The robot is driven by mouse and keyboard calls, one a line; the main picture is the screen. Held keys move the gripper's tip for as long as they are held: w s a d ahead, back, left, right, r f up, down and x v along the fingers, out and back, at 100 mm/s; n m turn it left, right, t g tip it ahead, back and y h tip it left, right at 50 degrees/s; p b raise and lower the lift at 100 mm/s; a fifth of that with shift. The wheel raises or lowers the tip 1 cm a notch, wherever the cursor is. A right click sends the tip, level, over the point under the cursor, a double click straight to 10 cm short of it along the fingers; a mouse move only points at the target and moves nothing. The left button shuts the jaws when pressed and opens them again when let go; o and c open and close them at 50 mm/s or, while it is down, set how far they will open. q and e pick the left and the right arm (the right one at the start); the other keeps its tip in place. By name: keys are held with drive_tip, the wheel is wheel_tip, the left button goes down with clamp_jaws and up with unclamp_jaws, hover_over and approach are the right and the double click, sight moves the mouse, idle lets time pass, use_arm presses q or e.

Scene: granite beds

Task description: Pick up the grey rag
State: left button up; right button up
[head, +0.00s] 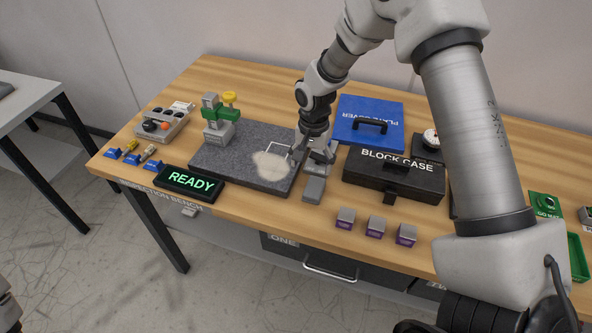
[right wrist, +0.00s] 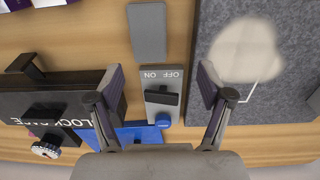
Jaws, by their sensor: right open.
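A flat grey piece with rounded corners, which looks like the grey rag (head: 313,190), lies on the wooden bench just right of the granite plate's front corner. In the right wrist view the rag (right wrist: 147,32) is at the top middle, beyond my fingertips. My right gripper (head: 312,152) is open and empty, pointing down. In the right wrist view its fingers (right wrist: 162,82) stand on either side of an OFF/ON switch box (right wrist: 162,100); contact cannot be told. Only a dark bit of my left arm shows at the head view's lower left edge.
The granite plate (head: 215,160) bears a pale beige patch (head: 271,166) and a green-and-grey block stack (head: 220,120). A black block case (head: 394,176) and blue plate cover (head: 369,118) stand to the right. Several grey-purple cubes (head: 375,227) sit near the front edge.

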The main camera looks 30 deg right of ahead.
sight(314, 187)
drive_tip(key=shift+f, duration=0.4)
drive_tip(key=s, duration=0.1)
drive_tip(key=s+f+p, duration=0.1)
drive_tip(key=s+p, duration=0.1)
drive_tip(key=s, duration=0.1)
drive_tip(key=shift+f, duration=0.35)
drive_tip(key=f, duration=0.1)
drive_tip(key=w+f, duration=0.1)
drive_tip(key=f, duration=0.1)
drive_tip(key=w+f, duration=0.1)
drive_tip(key=shift+w+a+f, duration=0.1)
drive_tip(key=shift+w+f, duration=0.05)
drive_tip(key=shift+f, duration=0.05)
drive_tip(key=shift+s+r, duration=0.2)
drive_tip(key=shift+c, duration=1.4)
drive_tip(key=shift+s+r, duration=0.25)
drive_tip(key=shift+s, duration=0.1)
drive_tip(key=c, duration=0.8)
use_arm(q)
drive_tip(key=s+r, duration=0.2)
drive_tip(key=r, duration=0.1)
drive_tip(key=shift+s+r, duration=0.1)
drive_tip(key=shift+s, duration=0.1)
use_arm(e)
drive_tip(key=shift+o, duration=0.3)
drive_tip(key=shift+w+f, duration=0.1)
drive_tip(key=shift+w, duration=0.05)
